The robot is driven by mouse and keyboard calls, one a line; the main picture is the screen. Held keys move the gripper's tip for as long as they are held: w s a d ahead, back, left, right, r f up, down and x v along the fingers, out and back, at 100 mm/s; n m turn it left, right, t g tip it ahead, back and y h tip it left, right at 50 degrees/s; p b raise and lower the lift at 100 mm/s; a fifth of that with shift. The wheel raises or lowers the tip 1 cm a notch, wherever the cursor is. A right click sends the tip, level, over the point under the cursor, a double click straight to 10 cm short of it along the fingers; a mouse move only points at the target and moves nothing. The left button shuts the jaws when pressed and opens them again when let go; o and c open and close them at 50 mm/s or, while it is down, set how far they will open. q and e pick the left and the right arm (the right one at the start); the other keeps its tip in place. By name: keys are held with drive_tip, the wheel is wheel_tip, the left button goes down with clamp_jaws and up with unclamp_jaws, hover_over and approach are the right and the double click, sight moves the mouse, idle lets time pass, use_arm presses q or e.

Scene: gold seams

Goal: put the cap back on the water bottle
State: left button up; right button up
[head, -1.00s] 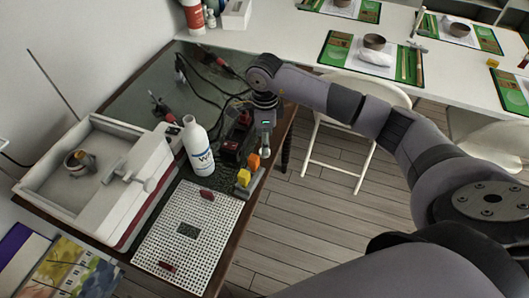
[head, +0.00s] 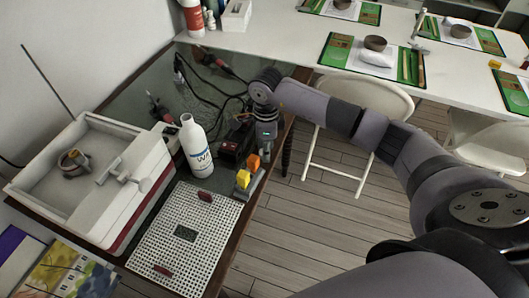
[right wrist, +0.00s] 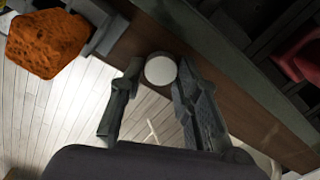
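The white water bottle (head: 198,152) with a blue label stands upright and uncapped on the dark work table (head: 140,72). A round white cap (right wrist: 160,69) shows in the right wrist view, near the table's wooden edge. My right gripper (right wrist: 159,75) is open, with one finger on each side of the cap. A narrow gap seems to show at each side. In the head view my right gripper (head: 267,142) points down, right of the bottle; its fingertips and the cap cannot be made out there. My left gripper is not in view.
Yellow (head: 243,178) and orange (head: 253,163) blocks sit close to my right gripper. A white perforated mat (head: 190,235) and a white basin (head: 95,215) are in front and left. A folding chair (head: 350,150) stands right.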

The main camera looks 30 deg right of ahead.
drive_tip(key=shift+c, duration=0.9)
wheel_tip(320, 180, up, 20)
drive_tip(key=shift+b, duration=0.3)
